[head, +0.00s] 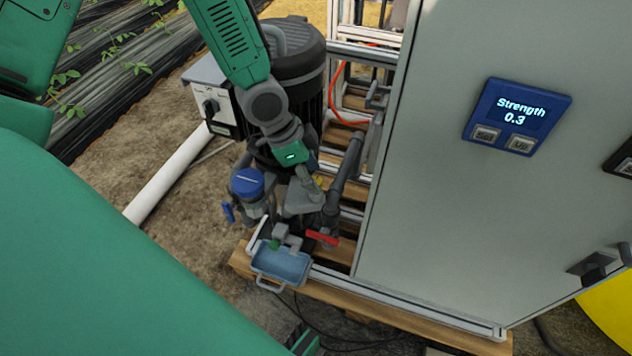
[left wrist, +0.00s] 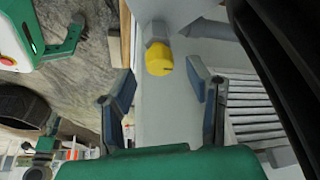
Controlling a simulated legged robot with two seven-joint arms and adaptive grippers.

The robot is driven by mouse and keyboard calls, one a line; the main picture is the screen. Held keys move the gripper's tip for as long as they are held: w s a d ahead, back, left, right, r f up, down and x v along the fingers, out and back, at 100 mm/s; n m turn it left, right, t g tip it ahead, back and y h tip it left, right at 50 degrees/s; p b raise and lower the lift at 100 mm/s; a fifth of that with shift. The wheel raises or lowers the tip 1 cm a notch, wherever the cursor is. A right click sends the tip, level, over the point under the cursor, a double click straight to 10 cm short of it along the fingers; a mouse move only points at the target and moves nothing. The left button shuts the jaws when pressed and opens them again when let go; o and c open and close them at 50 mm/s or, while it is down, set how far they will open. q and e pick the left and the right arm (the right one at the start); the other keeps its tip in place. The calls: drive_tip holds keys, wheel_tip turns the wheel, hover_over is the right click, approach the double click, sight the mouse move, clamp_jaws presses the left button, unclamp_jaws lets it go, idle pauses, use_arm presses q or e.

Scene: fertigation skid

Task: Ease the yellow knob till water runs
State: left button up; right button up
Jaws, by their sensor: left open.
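The yellow knob (left wrist: 159,62) shows in the left wrist view on a grey stub, just beyond and between my open fingers. I see no finger touching it. My left gripper (left wrist: 161,80) is open and empty around the line to the knob. In the head view my left gripper (head: 304,196) reaches down among the grey pipes and hides most of the knob; only a small yellow patch (head: 319,181) shows beside it. A blue tray (head: 281,265) sits below on the pallet, under a small grey outlet (head: 284,237). I see no running water.
A red lever (head: 322,238) and a blue-capped filter (head: 247,183) stand close to the left gripper. A grey cabinet (head: 440,200) with a display reading "Strength 0.3" (head: 517,117) fills the right. A black tank-like motor (head: 298,60) stands behind the arm.

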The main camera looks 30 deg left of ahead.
use_arm(q)
drive_tip(key=shift+x, duration=1)
drive_tip(key=shift+a, duration=0.15)
clamp_jaws()
